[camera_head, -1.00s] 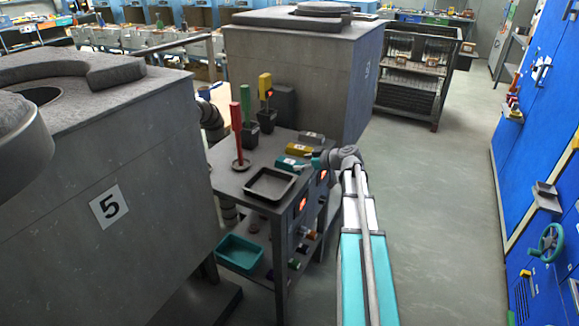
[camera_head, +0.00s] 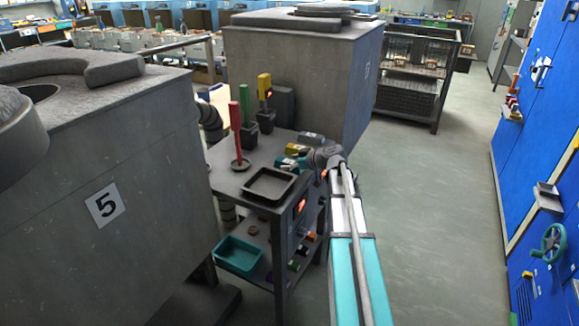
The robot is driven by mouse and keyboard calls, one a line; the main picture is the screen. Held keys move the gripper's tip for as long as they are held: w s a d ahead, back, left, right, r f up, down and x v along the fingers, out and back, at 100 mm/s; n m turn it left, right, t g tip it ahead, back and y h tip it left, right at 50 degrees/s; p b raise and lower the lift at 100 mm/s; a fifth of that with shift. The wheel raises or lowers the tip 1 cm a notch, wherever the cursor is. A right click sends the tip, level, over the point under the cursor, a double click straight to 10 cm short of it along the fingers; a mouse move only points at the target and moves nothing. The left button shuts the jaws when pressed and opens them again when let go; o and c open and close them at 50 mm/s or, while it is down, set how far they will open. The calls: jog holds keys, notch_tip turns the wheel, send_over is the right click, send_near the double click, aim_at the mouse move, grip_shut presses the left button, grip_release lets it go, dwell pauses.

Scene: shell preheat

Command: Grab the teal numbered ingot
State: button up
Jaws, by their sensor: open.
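The teal ingot (camera_head: 285,163) lies on top of the grey cart (camera_head: 229,182), near its right edge, beside a yellow ingot. A number on the teal ingot cannot be read now. My gripper (camera_head: 298,160) is open, at the right end of the teal ingot and close above it. The gripper and wrist cover part of the ingot, and I cannot tell whether the fingers touch it.
The yellow ingot (camera_head: 296,148) and a grey ingot (camera_head: 311,137) lie farther back. A dark tray (camera_head: 268,197) sits in front, and red (camera_head: 236,130), green (camera_head: 245,105) and yellow (camera_head: 264,88) upright handles stand left. A furnace marked 5 (camera_head: 110,170) is left of the cart.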

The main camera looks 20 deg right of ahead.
grip_shut()
dwell(0.6)
jog(key=shift+r, duration=0.15)
notch_tip(320, 180, up, 3)
jog(key=p, duration=0.3)
jog(key=s+r+p, duration=0.9)
jog(key=s+p, duration=0.1)
jog(key=s, duration=0.4)
jog(key=shift+r, duration=0.35)
jog(key=shift+a, duration=0.1)
